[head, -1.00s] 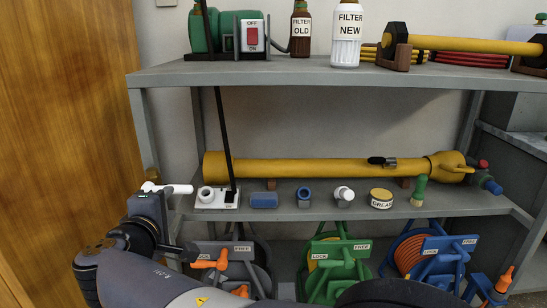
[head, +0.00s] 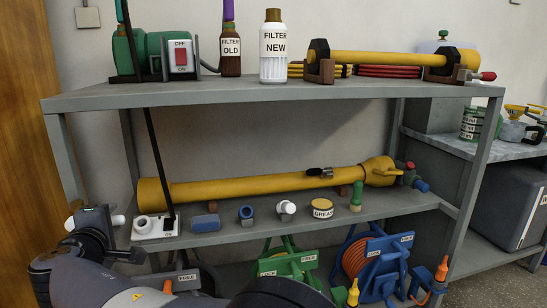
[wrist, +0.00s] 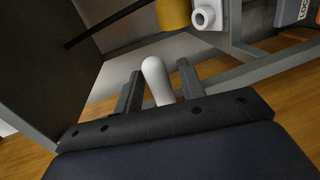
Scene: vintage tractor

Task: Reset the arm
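My gripper (head: 96,222) is at the lower left of the head view, in front of the left end of the shelf rack. A plain white cylinder sits across it, with one end (head: 118,220) sticking out to the right. My arm is bent low in front of the rack.
A grey rack (head: 270,97) bears a green motor (head: 140,52) and filter bottles on top. Its middle shelf holds a long yellow cylinder (head: 265,185), a white switch box (head: 155,227) and small parts. Hose reels (head: 372,262) stand below. A wooden door (head: 25,150) is at left.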

